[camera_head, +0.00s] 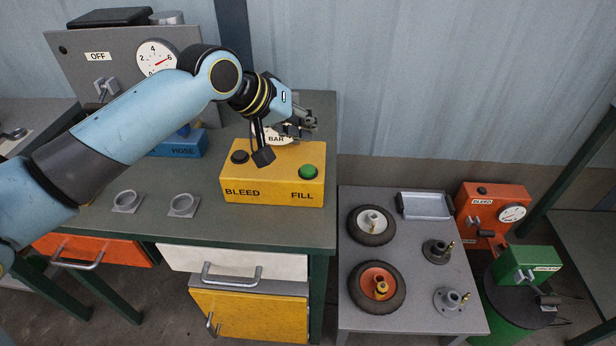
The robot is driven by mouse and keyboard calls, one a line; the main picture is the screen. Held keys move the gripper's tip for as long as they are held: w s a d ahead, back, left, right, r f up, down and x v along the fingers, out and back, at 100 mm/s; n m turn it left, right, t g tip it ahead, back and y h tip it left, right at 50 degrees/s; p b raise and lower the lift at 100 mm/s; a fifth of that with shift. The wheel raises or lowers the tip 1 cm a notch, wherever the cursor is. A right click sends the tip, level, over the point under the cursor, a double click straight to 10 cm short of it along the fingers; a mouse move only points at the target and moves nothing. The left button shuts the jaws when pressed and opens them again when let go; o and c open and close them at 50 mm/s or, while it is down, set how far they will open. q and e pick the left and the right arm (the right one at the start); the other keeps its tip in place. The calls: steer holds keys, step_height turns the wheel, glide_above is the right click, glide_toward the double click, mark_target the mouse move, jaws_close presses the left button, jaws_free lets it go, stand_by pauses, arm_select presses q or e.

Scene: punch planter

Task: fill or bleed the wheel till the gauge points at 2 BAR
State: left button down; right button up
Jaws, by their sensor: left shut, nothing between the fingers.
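A yellow box (272,185) marked BLEED and FILL stands on the bench. It has a black button (239,157) on the left and a green button (308,172) on the right. A white dial marked BAR (279,140) shows behind my left gripper, which hides most of it, so I cannot read its pointer. My left gripper (302,123) is shut and empty, above the back of the yellow box. A wheel with a white hub (371,224) and a wheel with an orange hub (378,287) lie on the grey side table. My right gripper is out of view.
A grey panel (80,65) at the back left carries an OFF label and a round gauge (157,58). A blue HOSE box (180,146) is partly behind my arm. Two grey ring holders (183,204) sit on the bench. An orange box (493,212) stands right.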

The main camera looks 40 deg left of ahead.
mark_target(306, 167)
arm_select(q)
step_height(306, 167, down, 4)
steer(key=b, duration=0.3)
steer(key=shift+b, duration=0.35)
steer(key=shift+f, duration=0.9)
steer(key=shift+f, duration=0.1)
steer(key=shift+f, duration=0.3)
steer(key=shift+f, duration=0.25)
stand_by(0.5)
steer(key=shift+f, duration=0.25)
stand_by(1.3)
